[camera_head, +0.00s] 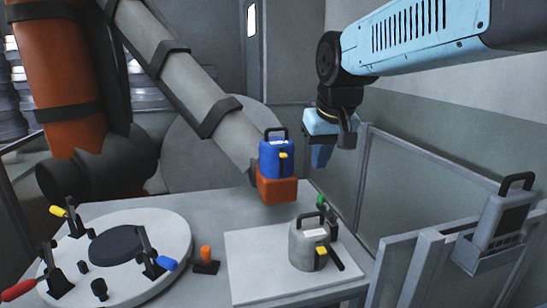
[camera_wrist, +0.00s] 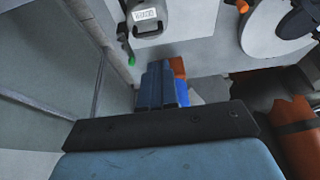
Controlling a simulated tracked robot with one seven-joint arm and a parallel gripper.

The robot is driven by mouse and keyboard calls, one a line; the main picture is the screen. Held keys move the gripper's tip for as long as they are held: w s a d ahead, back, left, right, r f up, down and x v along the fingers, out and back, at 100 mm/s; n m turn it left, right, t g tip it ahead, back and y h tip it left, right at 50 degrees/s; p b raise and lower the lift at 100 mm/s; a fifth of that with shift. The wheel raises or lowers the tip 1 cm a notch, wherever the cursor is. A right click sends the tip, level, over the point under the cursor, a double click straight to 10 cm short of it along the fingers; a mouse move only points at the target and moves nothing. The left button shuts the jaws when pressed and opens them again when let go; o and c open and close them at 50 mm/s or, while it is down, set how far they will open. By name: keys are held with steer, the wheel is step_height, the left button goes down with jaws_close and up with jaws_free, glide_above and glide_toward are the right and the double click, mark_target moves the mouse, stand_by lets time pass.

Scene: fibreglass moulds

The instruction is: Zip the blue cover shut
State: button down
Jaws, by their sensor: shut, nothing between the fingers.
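The blue cover (camera_head: 276,158) is a boxy blue body with a black handle on top, a pale label and a yellow tab on its front right. It sits upright on an orange block (camera_head: 277,187) at the back of the table. Whether its zip is open is too small to tell. My gripper (camera_head: 321,160) hangs to the right of the cover, apart from it, fingers pointing down, shut and empty. In the wrist view the shut blue fingers (camera_wrist: 162,68) partly hide the orange block (camera_wrist: 178,67) and a bit of the blue cover (camera_wrist: 191,92).
A grey canister (camera_head: 308,247) with a yellow tab stands on a white board (camera_head: 250,275), a green-tipped part (camera_head: 320,200) behind it. A round white plate (camera_head: 170,225) with several toggle clamps is at left. Grey panels (camera_head: 330,165) and a holder with a device (camera_head: 495,225) stand right.

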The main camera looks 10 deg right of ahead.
steer(key=w+r+g, duration=0.2)
steer(key=w, duration=1.2)
steer(key=g, duration=0.1)
glide_toward(284, 154)
steer(key=shift+a, duration=0.1)
steer(key=shift+f, duration=0.15)
steer(key=shift+w+f, duration=0.15)
steer(key=shift+f, duration=1.4)
steer(key=shift+w+f, duration=0.1)
steer(key=shift+f, duration=1.7)
